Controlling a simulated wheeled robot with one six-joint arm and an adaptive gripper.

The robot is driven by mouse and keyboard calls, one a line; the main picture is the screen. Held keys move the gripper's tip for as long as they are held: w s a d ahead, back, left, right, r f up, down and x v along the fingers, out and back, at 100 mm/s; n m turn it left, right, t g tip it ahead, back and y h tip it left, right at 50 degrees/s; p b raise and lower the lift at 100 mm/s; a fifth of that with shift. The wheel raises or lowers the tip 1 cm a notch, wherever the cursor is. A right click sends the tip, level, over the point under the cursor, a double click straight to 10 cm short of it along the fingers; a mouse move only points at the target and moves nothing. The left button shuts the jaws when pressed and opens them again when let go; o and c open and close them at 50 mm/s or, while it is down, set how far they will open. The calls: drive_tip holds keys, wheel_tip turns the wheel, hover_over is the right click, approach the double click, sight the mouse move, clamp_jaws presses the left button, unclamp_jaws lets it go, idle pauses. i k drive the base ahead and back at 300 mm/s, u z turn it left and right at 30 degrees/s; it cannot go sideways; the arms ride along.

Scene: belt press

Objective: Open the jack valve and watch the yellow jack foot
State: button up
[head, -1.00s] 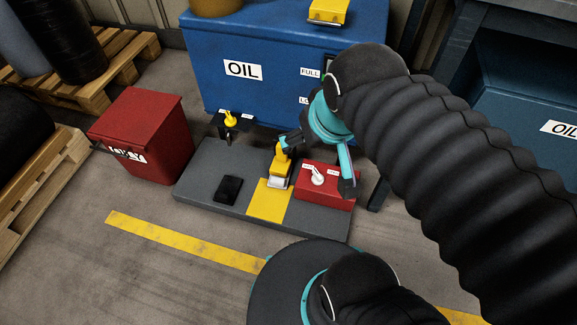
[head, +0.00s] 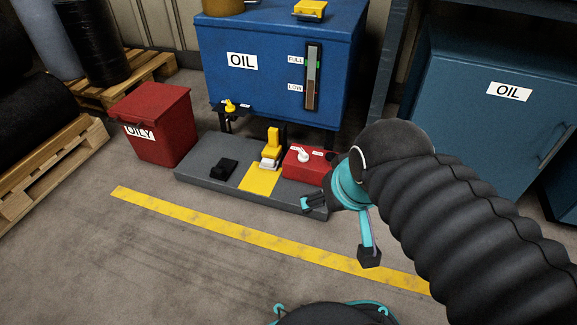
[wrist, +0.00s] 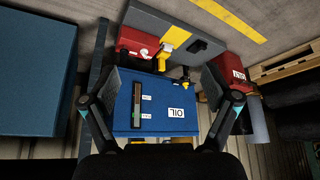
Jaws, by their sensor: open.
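The red box (head: 310,166) at the right of the grey platform carries a white valve lever (head: 303,155) between two small labels. The yellow jack (head: 272,143) stands left of it with a pale foot plate at its base, above a yellow floor patch (head: 260,180). I cannot tell the foot's height. My gripper (head: 340,226) is open and empty, in front and to the right of the red box in the head view. The wrist view, upside down, shows the red box (wrist: 131,40) and yellow jack (wrist: 175,37) beyond the open fingers (wrist: 162,78).
A blue oil tank (head: 275,60) with a level gauge (head: 312,75) stands behind. A yellow-handled valve (head: 229,106) sits at its lower left. A red oily-waste bin (head: 160,125) is left of the platform (head: 215,170). Floor in front is clear past a yellow line.

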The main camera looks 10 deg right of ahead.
sight(303, 157)
drive_tip(key=u, duration=0.05)
drive_tip(key=k, duration=0.1)
drive_tip(key=u, duration=0.1)
drive_tip(key=i, duration=0.95)
drive_tip(key=z, duration=0.05)
